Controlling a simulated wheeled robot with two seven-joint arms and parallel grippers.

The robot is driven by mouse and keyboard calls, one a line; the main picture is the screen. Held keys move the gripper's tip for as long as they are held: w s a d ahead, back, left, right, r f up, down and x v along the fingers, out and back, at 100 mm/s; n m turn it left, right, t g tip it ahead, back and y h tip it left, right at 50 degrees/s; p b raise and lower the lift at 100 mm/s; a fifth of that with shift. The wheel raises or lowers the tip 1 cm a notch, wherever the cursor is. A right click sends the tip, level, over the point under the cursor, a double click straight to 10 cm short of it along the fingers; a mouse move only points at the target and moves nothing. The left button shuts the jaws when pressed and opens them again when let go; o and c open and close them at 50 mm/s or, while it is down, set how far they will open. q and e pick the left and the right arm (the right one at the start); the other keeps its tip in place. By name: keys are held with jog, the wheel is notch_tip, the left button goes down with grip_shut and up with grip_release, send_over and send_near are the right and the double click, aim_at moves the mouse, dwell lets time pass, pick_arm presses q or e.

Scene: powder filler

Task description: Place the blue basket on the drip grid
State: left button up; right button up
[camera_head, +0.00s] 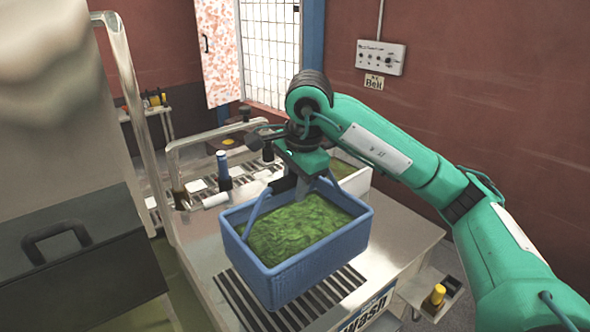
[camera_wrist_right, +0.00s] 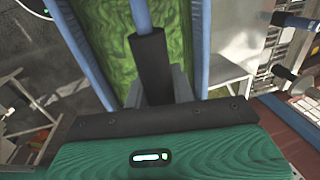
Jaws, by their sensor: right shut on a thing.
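The blue basket (camera_head: 293,275) holds green leafy contents (camera_head: 295,229) and hangs by its handle from my right gripper (camera_head: 303,188). The gripper is shut on the handle's dark grip, and the basket looks level. In the right wrist view the dark grip (camera_wrist_right: 151,68) sits between the fingers, with the green contents (camera_wrist_right: 187,28) below. The slotted drip grid (camera_head: 235,303) is on the metal counter under the basket, which covers much of it. I cannot tell whether the basket's bottom touches the grid. My left gripper is not in view.
A white bin (camera_head: 352,178) with green contents stands behind the basket. A metal rail (camera_head: 168,190) and a blue-topped bottle-like object (camera_head: 224,170) are at the left of the counter. A big metal machine with a black handle (camera_head: 58,240) fills the left. A yellow knob (camera_head: 438,293) is at the lower right.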

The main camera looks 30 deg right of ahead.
jog(key=p, duration=0.2)
send_over(293, 247)
jog(key=f, duration=0.9)
jog(key=shift+s+d, duration=0.1)
jog(key=shift+s, duration=0.2)
notch_tip(293, 247, down, 2)
jog(key=shift+f+p, duration=0.15)
jog(key=shift+p, duration=0.4)
jog(key=shift+f, duration=0.8)
jog(key=o, duration=1)
jog(key=shift+s+f, duration=0.1)
